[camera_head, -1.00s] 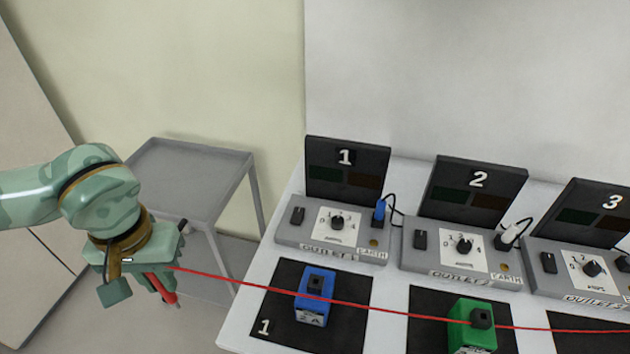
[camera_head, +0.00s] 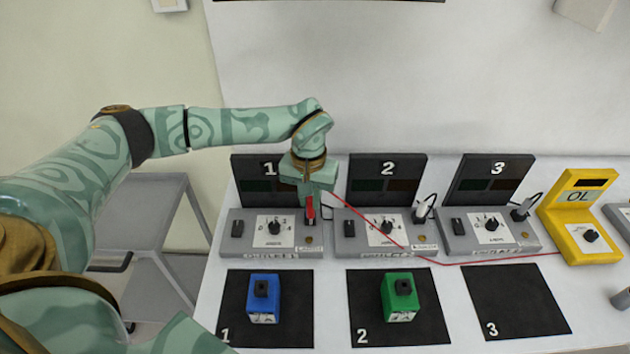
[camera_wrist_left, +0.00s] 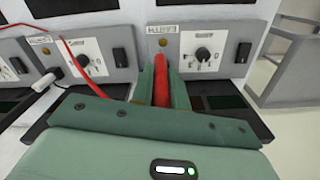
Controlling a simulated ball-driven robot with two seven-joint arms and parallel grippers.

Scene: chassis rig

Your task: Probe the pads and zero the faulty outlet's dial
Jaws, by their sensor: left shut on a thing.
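My left gripper (camera_head: 310,205) is shut on a red probe (camera_head: 310,211) in front of outlet 1 (camera_head: 244,220). In the left wrist view the probe (camera_wrist_left: 163,80) lies between the green fingers (camera_wrist_left: 158,85), close to the gold pad (camera_wrist_left: 163,42) by the EARTH label; I cannot tell whether its tip touches. Outlet 1's dial (camera_head: 274,227) is also in the wrist view (camera_wrist_left: 203,54). Outlet 2 (camera_head: 350,240) and outlet 3 (camera_head: 460,240) stand to the right with their dials (camera_head: 386,227) (camera_head: 491,224). The yellow meter (camera_head: 560,225) reads OL. My right gripper is not in view.
A blue block (camera_head: 264,290) stands on mat 1 (camera_head: 230,300), and a green block (camera_head: 399,285) on mat 2 (camera_head: 365,310). Mat 3 (camera_head: 515,300) is bare. The red lead (camera_head: 480,263) runs across the outlets' fronts to the meter. A grey cart (camera_head: 155,210) stands at left.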

